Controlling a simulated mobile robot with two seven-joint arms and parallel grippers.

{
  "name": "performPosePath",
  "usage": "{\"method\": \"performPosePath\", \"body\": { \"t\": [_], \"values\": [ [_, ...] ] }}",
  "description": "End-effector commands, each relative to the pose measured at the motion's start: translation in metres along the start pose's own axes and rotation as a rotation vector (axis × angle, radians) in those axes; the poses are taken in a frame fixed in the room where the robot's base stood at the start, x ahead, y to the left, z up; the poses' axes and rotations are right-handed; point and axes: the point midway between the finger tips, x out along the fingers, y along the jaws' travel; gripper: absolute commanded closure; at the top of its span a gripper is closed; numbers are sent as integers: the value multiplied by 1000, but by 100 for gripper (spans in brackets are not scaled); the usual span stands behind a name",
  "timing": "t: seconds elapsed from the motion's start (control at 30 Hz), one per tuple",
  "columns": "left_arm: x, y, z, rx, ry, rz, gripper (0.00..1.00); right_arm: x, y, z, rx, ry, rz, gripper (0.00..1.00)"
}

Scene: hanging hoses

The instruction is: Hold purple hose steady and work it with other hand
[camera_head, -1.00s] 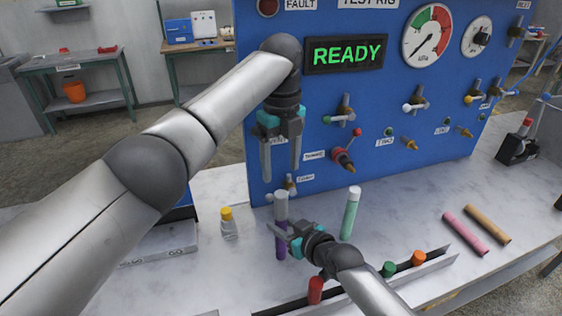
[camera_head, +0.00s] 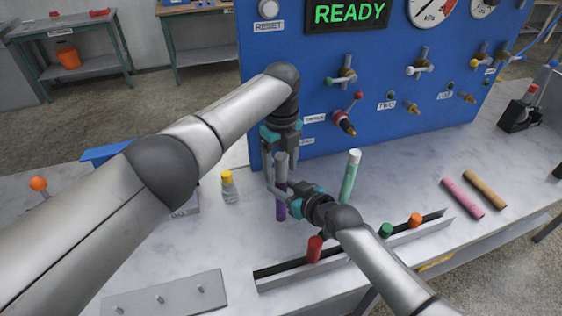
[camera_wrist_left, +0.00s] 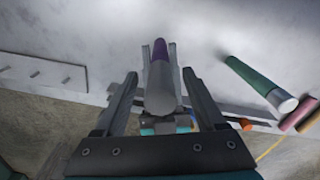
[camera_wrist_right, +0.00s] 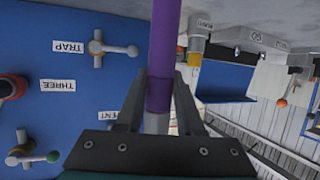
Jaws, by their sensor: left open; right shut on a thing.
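The purple hose (camera_head: 281,208) stands upright on the table, with a grey sleeve (camera_head: 281,166) at its top end. My right gripper (camera_head: 276,188) is shut on the hose from the side; in the right wrist view the purple hose (camera_wrist_right: 163,50) runs between its fingers. My left gripper (camera_head: 277,176) points down over the hose top, open. In the left wrist view the grey end (camera_wrist_left: 160,95) lies between its spread fingers, with a gap on both sides. My right gripper's fingers show farther down the hose there. The hose's lower end is partly hidden.
A green hose (camera_head: 350,176) stands just right of my grippers. A yellow-capped bottle (camera_head: 229,188) stands to the left. The blue panel (camera_head: 330,148) with valves rises behind. A rail holding red, green and orange plugs (camera_head: 275,280) lies in front. Pink and tan hoses (camera_head: 462,198) lie right.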

Motion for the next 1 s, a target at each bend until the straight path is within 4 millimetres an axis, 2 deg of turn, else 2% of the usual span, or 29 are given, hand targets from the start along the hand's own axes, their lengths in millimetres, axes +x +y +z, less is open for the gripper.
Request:
{"method": "performPosePath", "body": {
  "t": [0.1,0.73,1.0],
  "values": [
    [0,0,0,0,1,0,29,0,0,1,0,-2,0,100],
    [0,0,0,0,1,0,100,0,0,1,0,-2,0,100],
    [0,0,0,0,1,1,100,0,0,1,1,-2,0,100]
  ]
}}
